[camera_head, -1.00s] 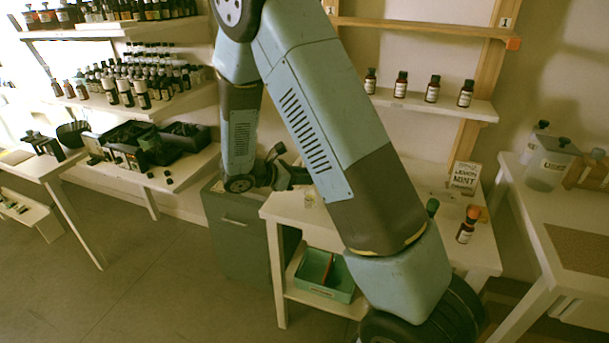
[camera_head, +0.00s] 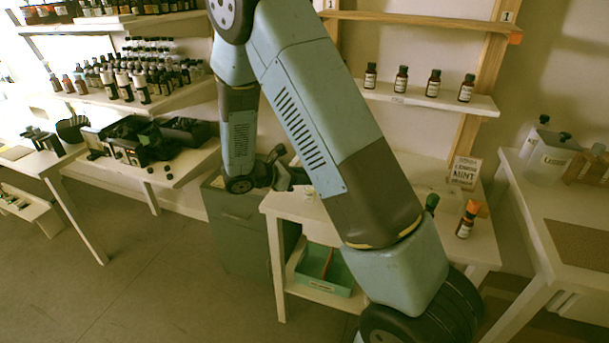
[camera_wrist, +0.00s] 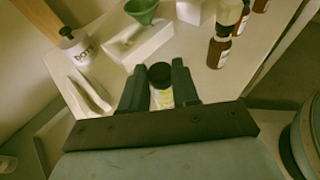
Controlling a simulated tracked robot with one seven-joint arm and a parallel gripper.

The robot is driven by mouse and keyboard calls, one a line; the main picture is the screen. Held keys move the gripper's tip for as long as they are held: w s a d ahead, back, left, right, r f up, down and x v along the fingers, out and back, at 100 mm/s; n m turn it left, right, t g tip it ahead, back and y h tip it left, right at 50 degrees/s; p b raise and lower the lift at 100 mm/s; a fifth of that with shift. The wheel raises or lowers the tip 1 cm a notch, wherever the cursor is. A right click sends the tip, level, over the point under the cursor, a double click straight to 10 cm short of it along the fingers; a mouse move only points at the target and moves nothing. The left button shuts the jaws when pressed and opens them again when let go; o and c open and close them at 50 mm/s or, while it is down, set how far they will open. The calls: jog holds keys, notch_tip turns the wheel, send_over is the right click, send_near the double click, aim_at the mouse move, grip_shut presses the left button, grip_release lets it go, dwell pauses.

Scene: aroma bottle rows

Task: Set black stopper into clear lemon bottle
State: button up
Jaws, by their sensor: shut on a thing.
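In the wrist view, my gripper (camera_wrist: 160,72) is shut on the black stopper (camera_wrist: 161,74), with a dark finger against each side. Directly below the stopper is the small clear bottle with a yellowish label (camera_wrist: 164,98), upright between the fingers. The stopper lines up with the bottle's top; whether it is fully seated cannot be told. In the head view, my gripper (camera_head: 298,178) is at the left end of the white table, and the small bottle beside it is too small to make out clearly.
A green funnel (camera_wrist: 141,11) stands on a white block beyond the fingers. Amber bottles (camera_wrist: 219,47) stand to the right, a white bottle (camera_wrist: 75,45) to the left. Pale tongs-like pieces (camera_wrist: 90,94) lie at left. A lemon mint sign (camera_head: 465,171) stands at the table's back.

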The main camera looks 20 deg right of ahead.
jog(key=o, duration=1.1)
jog(key=v, duration=1.4)
jog(key=shift+d, duration=0.1)
jog(key=s+d+r+m+g+y, duration=0.3)
jog(key=s+d+r+m+y, duration=0.4)
jog(key=s+d+r+m, duration=0.45)
jog(key=s+d+r+m+t+y, duration=0.3)
jog(key=s+r+m+t+y, duration=0.2)
jog(key=s+r+m, duration=0.4)
jog(key=s+r+y, duration=0.1)
jog(key=s, duration=0.3)
jog(key=shift+s+d+r+t+y, duration=0.25)
jog(key=shift+d+r+t+y, duration=0.05)
jog(key=shift+r, duration=0.1)
